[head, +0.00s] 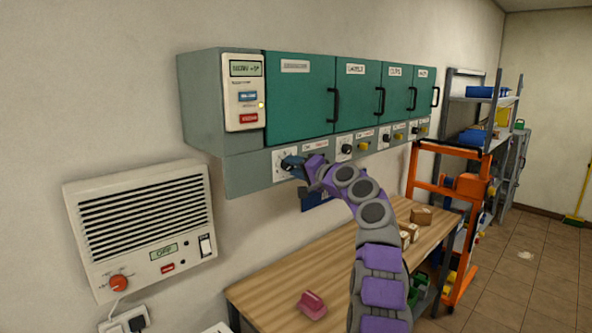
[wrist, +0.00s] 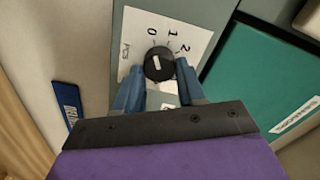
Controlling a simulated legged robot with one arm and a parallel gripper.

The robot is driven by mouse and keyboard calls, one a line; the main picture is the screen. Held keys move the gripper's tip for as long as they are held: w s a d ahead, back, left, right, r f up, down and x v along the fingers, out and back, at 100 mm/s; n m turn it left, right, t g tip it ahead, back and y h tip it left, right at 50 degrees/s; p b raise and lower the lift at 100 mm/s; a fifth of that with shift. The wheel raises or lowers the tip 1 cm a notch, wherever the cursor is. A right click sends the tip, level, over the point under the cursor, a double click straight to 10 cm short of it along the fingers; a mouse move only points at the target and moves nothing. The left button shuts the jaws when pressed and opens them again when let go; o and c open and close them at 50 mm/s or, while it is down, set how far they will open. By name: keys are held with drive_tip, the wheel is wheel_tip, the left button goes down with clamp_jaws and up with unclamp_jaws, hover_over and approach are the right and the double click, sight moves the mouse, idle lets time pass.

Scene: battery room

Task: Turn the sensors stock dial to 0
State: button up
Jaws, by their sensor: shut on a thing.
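The dial (wrist: 159,64) is a round black knob with a white pointer mark, on a white plate (wrist: 196,38) marked 0, 1 and 2. In the wrist view its pointer appears to face up toward the 0, though the exact angle is hard to tell. My gripper (wrist: 157,82) has its blue fingers on either side of the knob, shut on it. In the head view my gripper (head: 292,163) is at the leftmost dial plate (head: 280,155), under the leftmost teal door (head: 300,100), and hides the knob.
More dials (head: 347,148) line the cabinet's lower strip to the right. A wooden bench (head: 270,285) below holds a pink object (head: 312,304) and small boxes (head: 421,215). A white wall heater (head: 140,225) is at left, an orange frame (head: 455,190) at right.

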drive_tip(key=shift+a+f, duration=0.1)
drive_tip(key=shift+f, duration=0.3)
drive_tip(key=o, duration=1.1)
drive_tip(key=shift+w+r, duration=0.1)
drive_tip(key=shift+w, duration=0.05)
drive_tip(key=shift+c, duration=0.2)
drive_tip(key=shift+r, duration=0.15)
drive_tip(key=shift+s+d+b, duration=0.45)
drive_tip(key=shift+s+b, duration=0.15)
drive_tip(key=shift+b, duration=0.05)
drive_tip(key=b+v, duration=0.3)
drive_tip(key=v, duration=1.2)
drive_tip(key=shift+s+d, duration=0.25)
drive_tip(key=shift+d, duration=0.1)
